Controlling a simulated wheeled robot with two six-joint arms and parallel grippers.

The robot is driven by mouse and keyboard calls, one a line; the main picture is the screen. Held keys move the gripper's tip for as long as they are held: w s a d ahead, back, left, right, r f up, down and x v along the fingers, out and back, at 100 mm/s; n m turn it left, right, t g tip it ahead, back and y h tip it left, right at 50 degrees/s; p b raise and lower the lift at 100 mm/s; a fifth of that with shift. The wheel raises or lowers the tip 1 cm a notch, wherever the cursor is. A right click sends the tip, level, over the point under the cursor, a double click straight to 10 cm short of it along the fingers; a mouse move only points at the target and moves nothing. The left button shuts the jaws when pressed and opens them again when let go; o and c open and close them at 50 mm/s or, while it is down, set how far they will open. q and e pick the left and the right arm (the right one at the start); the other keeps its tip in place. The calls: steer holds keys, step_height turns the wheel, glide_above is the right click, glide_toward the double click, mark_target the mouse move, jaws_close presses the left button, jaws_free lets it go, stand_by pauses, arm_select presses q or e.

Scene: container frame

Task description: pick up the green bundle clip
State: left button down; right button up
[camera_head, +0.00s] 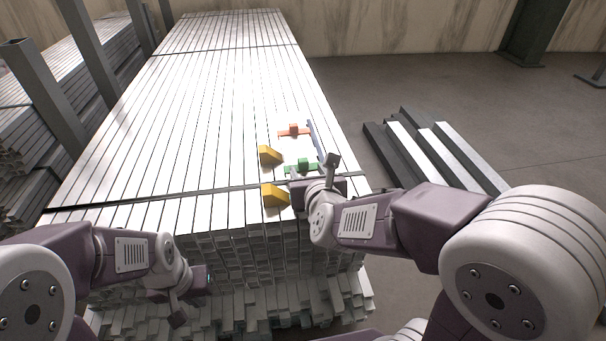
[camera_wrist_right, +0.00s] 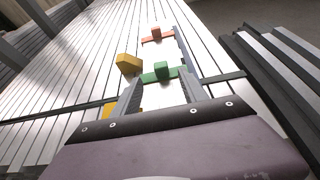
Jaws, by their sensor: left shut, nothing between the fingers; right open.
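The green bundle clip (camera_head: 303,166) lies on top of the bundle of metal bars, with a small block standing up from its flat strip. In the right wrist view the green clip (camera_wrist_right: 162,73) is just ahead of my right gripper (camera_wrist_right: 164,86), near the fingertips. My right gripper in the head view (camera_head: 297,176) is open, its fingers apart and nothing seen between them. My left gripper (camera_head: 207,277) is shut and empty, low in front of the bundle's near end.
An orange clip (camera_head: 293,131) lies farther back on the bundle (camera_head: 200,90). Yellow wedges (camera_head: 268,155) stand to the left of the clips, and a blue-grey strip (camera_head: 315,139) runs to the right. A dark strap crosses the bundle. Dark and light beams (camera_head: 438,150) lie on the floor at right.

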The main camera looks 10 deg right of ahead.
mark_target(304, 163)
steer(key=b+x, duration=0.2)
steer(key=x, duration=0.6)
steer(key=shift+w+d+f+b, duration=0.1)
steer(key=shift+w+b, duration=0.1)
steer(key=shift+b, duration=0.15)
jaws_close()
